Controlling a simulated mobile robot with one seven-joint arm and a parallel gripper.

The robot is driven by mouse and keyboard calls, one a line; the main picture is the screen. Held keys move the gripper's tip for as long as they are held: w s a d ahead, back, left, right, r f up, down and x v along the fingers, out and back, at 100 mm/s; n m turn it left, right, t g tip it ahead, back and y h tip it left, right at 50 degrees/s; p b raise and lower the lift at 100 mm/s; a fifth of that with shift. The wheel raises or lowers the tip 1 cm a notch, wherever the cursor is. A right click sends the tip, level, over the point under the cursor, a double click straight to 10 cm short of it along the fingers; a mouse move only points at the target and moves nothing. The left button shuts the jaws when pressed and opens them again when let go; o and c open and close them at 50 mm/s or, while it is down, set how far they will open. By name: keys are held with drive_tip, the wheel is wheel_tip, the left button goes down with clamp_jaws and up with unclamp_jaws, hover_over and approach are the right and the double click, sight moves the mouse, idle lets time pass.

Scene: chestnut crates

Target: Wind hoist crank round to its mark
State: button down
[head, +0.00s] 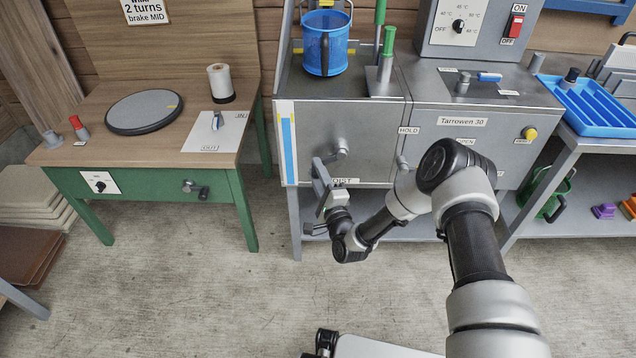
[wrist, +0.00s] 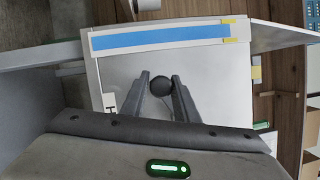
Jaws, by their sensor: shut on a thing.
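The hoist crank (head: 342,148) is on the grey front panel above the HOIST label (head: 344,181). My gripper (head: 319,172) is at the crank's handle end, to the lower left of its hub. In the wrist view, the two fingers of my gripper (wrist: 163,92) are on either side of a dark round knob (wrist: 163,85), shut on it. The gauge strip (head: 287,140) at the panel's left edge has a long blue bar. In the wrist view, the blue bar (wrist: 160,38) ends close to the yellow marks (wrist: 230,40). My gripper hides part of the crank.
The Tarrowen machine (head: 475,110) adjoins on the right. A green-legged bench (head: 140,185) stands left, with a small crank (head: 195,188) on its front. The floor between is clear.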

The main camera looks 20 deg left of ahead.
wheel_tip(320, 180, up, 2)
drive_tip(key=m+t, duration=0.1)
drive_tip(key=m, duration=0.3)
drive_tip(key=shift+w+a+r+t+h, duration=0.1)
drive_tip(key=shift+r+t+h, duration=0.05)
drive_tip(key=shift+t+h, duration=0.2)
wheel_tip(320, 180, up, 2)
drive_tip(key=m+t, duration=0.1)
drive_tip(key=m, duration=0.1)
drive_tip(key=m+h, duration=0.1)
drive_tip(key=m, duration=0.1)
drive_tip(key=shift+r+m+t, duration=0.15)
drive_tip(key=shift+m+t, duration=0.15)
drive_tip(key=shift+t, duration=0.05)
drive_tip(key=shift+r+m+t+h, duration=0.25)
drive_tip(key=shift+r+m+h, duration=0.15)
drive_tip(key=shift+m, duration=0.6)
drive_tip(key=shift+r+m+t+h, duration=0.25)
drive_tip(key=shift+r+m, duration=0.25)
drive_tip(key=shift+m, duration=0.5)
drive_tip(key=c, duration=1.5)
unclamp_jaws()
drive_tip(key=shift+o, duration=0.2)
drive_tip(key=p+v, duration=0.2)
drive_tip(key=v, duration=1.5)
drive_tip(key=shift+s, duration=0.25)
